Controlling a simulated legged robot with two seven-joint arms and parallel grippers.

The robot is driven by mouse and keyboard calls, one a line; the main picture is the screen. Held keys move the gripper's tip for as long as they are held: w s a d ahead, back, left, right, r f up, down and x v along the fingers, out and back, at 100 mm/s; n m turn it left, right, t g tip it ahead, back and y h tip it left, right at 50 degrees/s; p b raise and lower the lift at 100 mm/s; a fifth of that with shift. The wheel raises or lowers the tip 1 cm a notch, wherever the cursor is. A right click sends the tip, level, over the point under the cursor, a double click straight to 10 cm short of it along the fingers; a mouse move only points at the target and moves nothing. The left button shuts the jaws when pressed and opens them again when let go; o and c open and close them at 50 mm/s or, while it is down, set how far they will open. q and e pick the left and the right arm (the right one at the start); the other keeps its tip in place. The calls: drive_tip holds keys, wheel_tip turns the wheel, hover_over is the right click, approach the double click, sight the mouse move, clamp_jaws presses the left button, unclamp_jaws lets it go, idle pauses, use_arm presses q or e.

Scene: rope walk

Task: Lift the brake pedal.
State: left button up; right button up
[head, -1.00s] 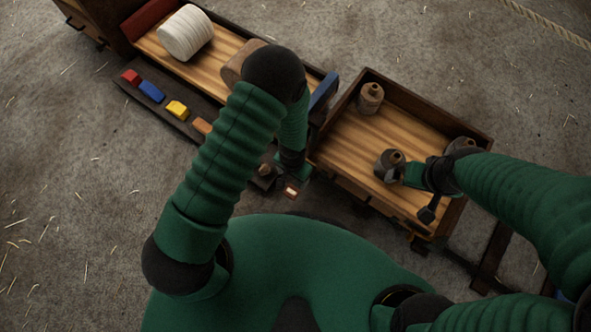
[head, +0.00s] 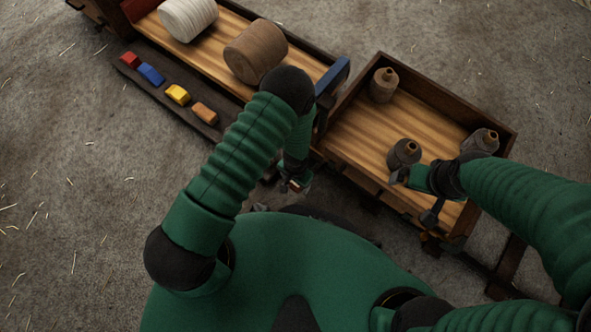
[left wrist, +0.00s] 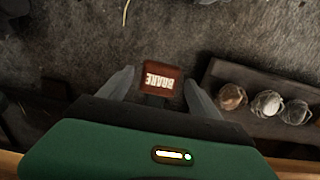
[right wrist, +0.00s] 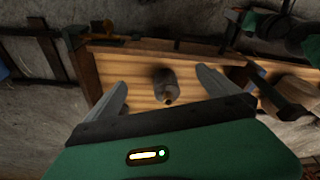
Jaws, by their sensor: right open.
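The brake pedal (left wrist: 162,82) is a small dark red-brown block with pale "BRAKE" lettering, upside down in the left wrist view. My left gripper (left wrist: 158,88) is open, with one finger on each side of the pedal and gaps showing beside it. In the head view my left gripper (head: 296,184) is low beside the wooden frame and largely covers the pedal. My right gripper (head: 416,196) is open over the near side of the right tray. In the right wrist view a grey bobbin (right wrist: 166,86) shows between its fingers, apparently untouched.
The right tray (head: 445,88) holds three grey-brown bobbins. The left tray (head: 215,55) holds a white spool (head: 188,18) and a brown spool (head: 255,52). A dark ledge (head: 133,80) carries coloured blocks. A blue post (head: 333,78) stands between the trays. Floor left is clear.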

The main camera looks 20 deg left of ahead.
use_arm(q)
clamp_jaws()
drive_tip(key=shift+w+d+r+g+y+p, duration=0.1)
drive_tip(key=shift+w+r+g+y+p, duration=0.1)
drive_tip(key=shift+r+g+p, duration=0.4)
drive_tip(key=shift+w+d+r+g+y+p, duration=0.1)
drive_tip(key=shift+w+r+g+p, duration=0.1)
drive_tip(key=shift+r+p, duration=0.7)
drive_tip(key=shift+w+r, duration=0.1)
drive_tip(key=shift+r, duration=0.2)
drive_tip(key=shift+w, duration=0.1)
drive_tip(key=shift+c, duration=0.8)
unclamp_jaws()
drive_tip(key=shift+o, duration=1)
drive_tip(key=shift+f, duration=0.1)
